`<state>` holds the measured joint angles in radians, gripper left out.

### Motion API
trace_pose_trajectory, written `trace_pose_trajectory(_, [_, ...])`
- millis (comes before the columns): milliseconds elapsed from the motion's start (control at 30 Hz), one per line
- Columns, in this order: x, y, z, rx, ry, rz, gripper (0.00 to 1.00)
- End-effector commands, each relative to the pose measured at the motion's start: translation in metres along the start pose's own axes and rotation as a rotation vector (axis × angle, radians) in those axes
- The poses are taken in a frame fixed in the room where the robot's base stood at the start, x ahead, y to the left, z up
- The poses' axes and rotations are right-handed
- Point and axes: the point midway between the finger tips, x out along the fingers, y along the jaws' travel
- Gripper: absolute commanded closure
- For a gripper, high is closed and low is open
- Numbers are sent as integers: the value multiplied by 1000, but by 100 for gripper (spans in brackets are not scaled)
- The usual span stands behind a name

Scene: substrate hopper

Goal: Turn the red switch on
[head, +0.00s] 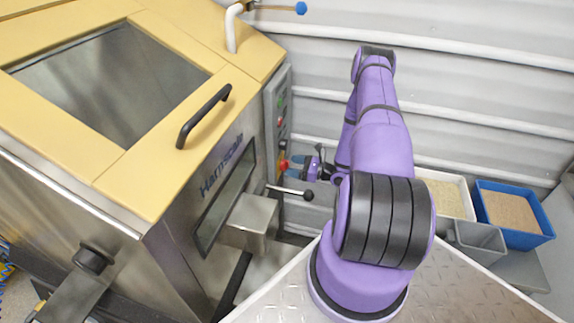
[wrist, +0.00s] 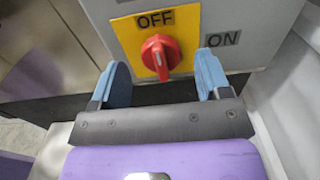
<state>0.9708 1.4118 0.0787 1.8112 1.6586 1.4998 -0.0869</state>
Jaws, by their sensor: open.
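The red switch (wrist: 160,54) is a rotary knob on a yellow plate on a grey control box. In the head view the switch (head: 283,167) shows small on the side of the machine. My gripper (wrist: 161,82) is open, its two blue fingers on either side of the knob in the wrist view, with nothing between them touching visibly. In the head view my gripper (head: 297,163) is close to the switch, partly hidden by my arm.
The steel hopper (head: 160,235) with its yellow lid frame (head: 150,185) fills the left. A lever with a black knob (head: 308,195) sticks out below my gripper. A blue bin (head: 545,225) and other bins stand at the right. A corrugated wall (head: 480,75) is behind.

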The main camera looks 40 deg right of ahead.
Motion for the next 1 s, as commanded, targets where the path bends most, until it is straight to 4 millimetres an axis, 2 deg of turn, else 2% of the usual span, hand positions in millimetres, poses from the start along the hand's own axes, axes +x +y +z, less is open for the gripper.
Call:
trace_pose_trajectory(100, [16, 0, 0, -1, -1, 2, 30])
trace_pose_trajectory(233, [26, 0, 0, -1, -1, 2, 30])
trace_pose_trajectory(600, [30, 0, 0, 0, 0, 0, 30])
trace_pose_trajectory(800, [30, 0, 0, 0, 0, 1, 75])
trace_pose_trajectory(1000, [30, 0, 0, 6, 0, 1, 75])
